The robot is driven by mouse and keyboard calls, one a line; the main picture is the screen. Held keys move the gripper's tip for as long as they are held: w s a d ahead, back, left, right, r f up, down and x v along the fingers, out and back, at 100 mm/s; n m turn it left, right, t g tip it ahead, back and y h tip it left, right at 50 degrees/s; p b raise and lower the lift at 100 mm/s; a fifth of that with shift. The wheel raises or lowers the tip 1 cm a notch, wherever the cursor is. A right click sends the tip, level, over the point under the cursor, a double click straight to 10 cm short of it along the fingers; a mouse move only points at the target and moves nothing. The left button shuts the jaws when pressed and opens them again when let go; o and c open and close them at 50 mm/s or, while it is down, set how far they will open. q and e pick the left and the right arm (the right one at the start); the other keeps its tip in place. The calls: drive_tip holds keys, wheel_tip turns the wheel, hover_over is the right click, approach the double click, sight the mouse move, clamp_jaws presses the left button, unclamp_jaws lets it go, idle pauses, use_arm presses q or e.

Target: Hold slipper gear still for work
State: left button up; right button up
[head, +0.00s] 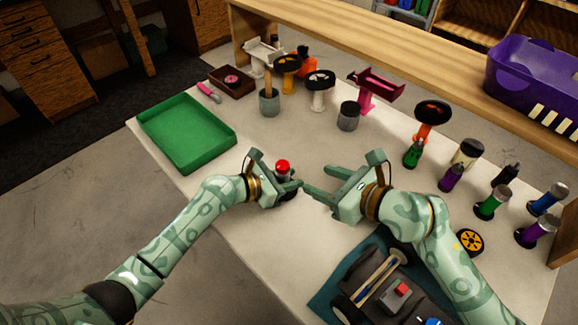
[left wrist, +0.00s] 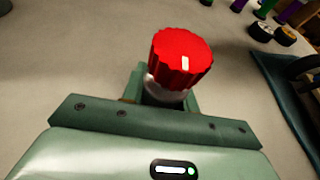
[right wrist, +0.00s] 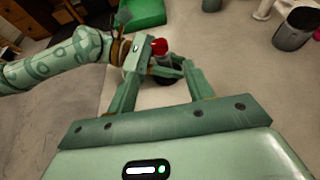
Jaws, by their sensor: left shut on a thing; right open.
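The slipper gear assembly, topped by a ridged red knob (head: 283,166) with a white mark, stands near the table's front edge in the head view. The same red knob (left wrist: 182,55) is large in the left wrist view, above a pale collar. My left gripper (head: 281,184) is shut around the part below the knob; its fingers hide most of that part. A dark lower piece shows beneath in the right wrist view (right wrist: 166,76). My right gripper (head: 318,181) is open and empty, just right of it, with its fingers pointing toward it.
A green tray (head: 187,158) lies at the left. A black car chassis (head: 370,270) on a dark teal mat is at the front. A black wheel with a yellow hub (head: 469,242) and several coloured shocks stand at the right. Bare table lies behind my grippers.

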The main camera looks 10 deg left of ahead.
sight(285, 166)
drive_tip(key=x, duration=1.1)
drive_tip(key=shift+r, duration=0.1)
drive_tip(key=shift+c, duration=0.3)
drive_tip(key=c, duration=0.9)
